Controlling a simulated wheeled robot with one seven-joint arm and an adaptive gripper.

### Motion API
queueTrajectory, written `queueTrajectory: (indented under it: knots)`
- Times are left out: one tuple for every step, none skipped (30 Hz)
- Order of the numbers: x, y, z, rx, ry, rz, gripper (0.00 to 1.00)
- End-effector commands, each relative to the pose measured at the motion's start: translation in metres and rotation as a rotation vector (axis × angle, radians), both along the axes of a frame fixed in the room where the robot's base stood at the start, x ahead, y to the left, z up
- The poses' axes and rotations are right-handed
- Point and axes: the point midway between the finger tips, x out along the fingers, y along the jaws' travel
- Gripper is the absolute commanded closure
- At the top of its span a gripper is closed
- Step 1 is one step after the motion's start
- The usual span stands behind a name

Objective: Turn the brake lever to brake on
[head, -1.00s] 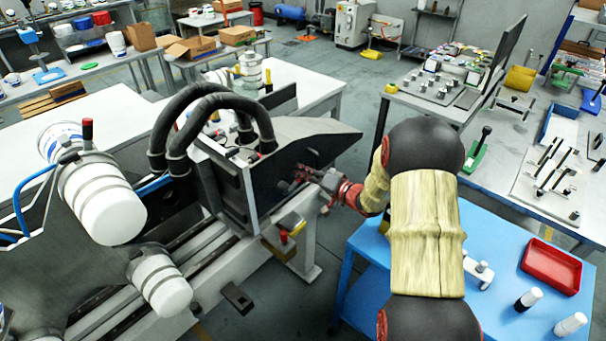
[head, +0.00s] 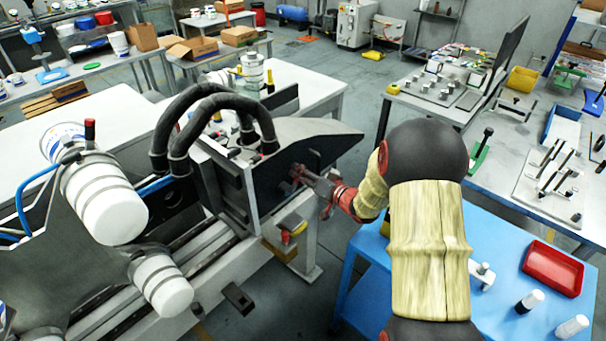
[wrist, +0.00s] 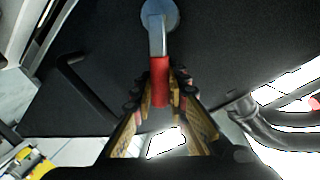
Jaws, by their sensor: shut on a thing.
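The brake lever (wrist: 157,42) fills the top middle of the wrist view. It has a round grey hub on a dark panel (wrist: 225,60), a grey arm and a red grip (wrist: 159,72). The lever points straight down in that picture. My gripper (wrist: 161,92) has its yellow-and-black fingers closed on both sides of the red grip. In the head view my gripper (head: 303,177) is against the dark side of the machine (head: 275,150). There the lever is too small and covered to make out clearly.
A black bent handle (wrist: 82,85) stands out left of the lever in the wrist view. A red-and-yellow switch box (head: 292,230) sits below my gripper. A blue table (head: 365,243) with a red tray (head: 552,268) and white-capped bottles lies under my arm.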

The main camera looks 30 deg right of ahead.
Motion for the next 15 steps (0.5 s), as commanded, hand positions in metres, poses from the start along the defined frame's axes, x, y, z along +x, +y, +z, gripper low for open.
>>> queueTrajectory:
  knots:
    - [-0.001,0.004,0.001,-0.042,-0.016,0.0,1.0]
    - [-0.002,0.005,0.002,-0.069,-0.026,0.001,1.0]
    - [-0.003,0.008,0.002,-0.105,-0.038,0.001,1.0]
    - [-0.004,0.01,0.003,-0.131,-0.048,0.001,1.0]
    - [-0.004,0.012,0.004,-0.158,-0.058,0.002,1.0]
    - [-0.005,0.014,0.005,-0.194,-0.071,0.001,1.0]
    - [-0.006,0.016,0.006,-0.22,-0.081,0.002,1.0]
    - [-0.006,0.017,0.007,-0.245,-0.09,0.002,1.0]
    - [-0.007,0.02,0.007,-0.278,-0.102,0.001,1.0]
    - [-0.008,0.022,0.008,-0.303,-0.111,0.001,1.0]
    - [-0.009,0.024,0.008,-0.327,-0.119,0.003,1.0]
    - [-0.009,0.026,0.008,-0.357,-0.13,0.002,1.0]
    - [-0.01,0.027,0.009,-0.379,-0.139,0.001,1.0]
    - [-0.01,0.028,0.009,-0.401,-0.146,0.001,1.0]
    - [-0.011,0.03,0.009,-0.427,-0.155,0.002,1.0]
